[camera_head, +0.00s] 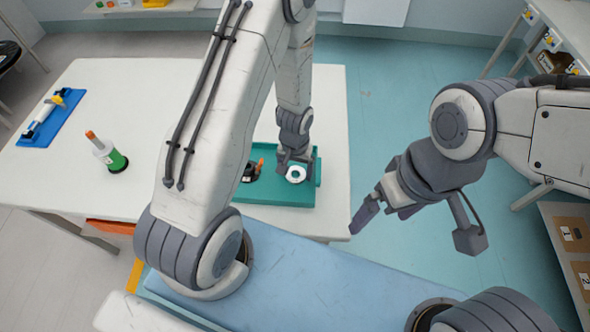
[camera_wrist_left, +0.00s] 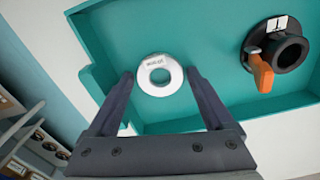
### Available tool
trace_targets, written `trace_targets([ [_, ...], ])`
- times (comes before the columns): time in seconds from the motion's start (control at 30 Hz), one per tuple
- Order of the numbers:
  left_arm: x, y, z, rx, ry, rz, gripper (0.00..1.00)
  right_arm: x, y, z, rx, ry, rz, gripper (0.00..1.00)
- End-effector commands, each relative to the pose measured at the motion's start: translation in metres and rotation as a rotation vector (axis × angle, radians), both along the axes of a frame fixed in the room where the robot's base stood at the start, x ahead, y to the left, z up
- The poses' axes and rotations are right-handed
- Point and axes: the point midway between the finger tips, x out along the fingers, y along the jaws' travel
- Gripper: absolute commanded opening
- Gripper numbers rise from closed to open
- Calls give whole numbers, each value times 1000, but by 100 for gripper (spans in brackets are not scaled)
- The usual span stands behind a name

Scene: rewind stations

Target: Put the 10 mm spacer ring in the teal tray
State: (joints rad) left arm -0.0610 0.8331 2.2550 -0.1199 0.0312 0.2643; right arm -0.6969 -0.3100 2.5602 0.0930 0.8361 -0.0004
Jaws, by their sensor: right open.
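A white spacer ring (camera_head: 296,174) with a small label lies in the teal tray (camera_head: 280,194) on the white table. In the left wrist view the ring (camera_wrist_left: 159,75) is on the floor of the tray (camera_wrist_left: 215,45); its label is too blurred to read surely. My left gripper (camera_head: 289,166) is over the tray, just at the ring. In the left wrist view its two fingers (camera_wrist_left: 160,73) stand apart either side of the ring, with a small gap to it. My right gripper (camera_head: 367,210) is open and empty, off the table's right edge.
A black hub with an orange lever (camera_wrist_left: 289,53) is in the tray beside the ring, partly behind my left arm in the head view (camera_head: 251,174).

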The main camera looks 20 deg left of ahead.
Motion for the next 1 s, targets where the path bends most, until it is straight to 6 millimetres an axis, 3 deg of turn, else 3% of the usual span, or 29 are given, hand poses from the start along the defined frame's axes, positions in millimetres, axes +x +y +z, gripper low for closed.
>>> trace_targets([
  [0.37,0,0,9,0,-1,0,85,0,0,7,0,0,0,97],
  [0.5,1,0,34,-1,-4,0,85,0,0,17,0,0,0,97],
  [0.8,0,0,89,0,-7,0,85,0,0,9,0,0,0,97],
  [1.0,-2,0,115,-1,-4,0,85,0,0,8,0,0,0,97],
])
